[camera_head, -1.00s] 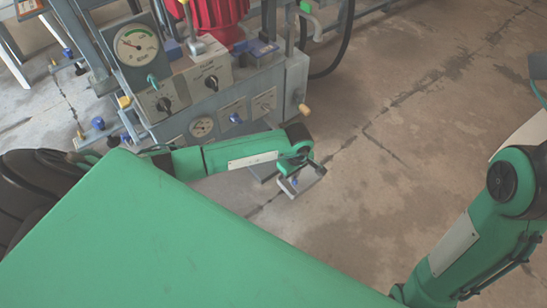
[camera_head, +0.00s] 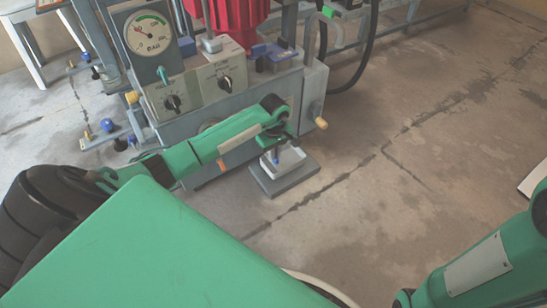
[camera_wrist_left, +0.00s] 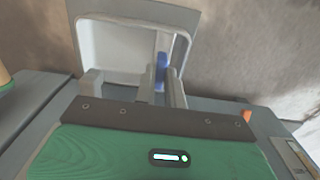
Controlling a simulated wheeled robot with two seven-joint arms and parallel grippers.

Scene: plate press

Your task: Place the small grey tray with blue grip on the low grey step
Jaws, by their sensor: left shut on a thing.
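The small grey tray (camera_head: 291,162) is in my left gripper (camera_head: 276,152), beside the press in the head view. In the left wrist view the tray (camera_wrist_left: 112,50) is a pale shallow shape with a raised rim. Its blue grip (camera_wrist_left: 161,73) stands between the two fingers of the left gripper (camera_wrist_left: 163,80), which are shut on it. The low grey step (camera_head: 283,188) is a flat slab on the floor, directly below the tray in the head view. I cannot tell whether the tray touches it. My right gripper is out of view.
The grey press (camera_head: 225,95) with a gauge (camera_head: 149,35), knobs and a red cylinder (camera_head: 222,18) stands close behind the left arm. A lever with a tan knob (camera_head: 321,123) juts out near the step.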

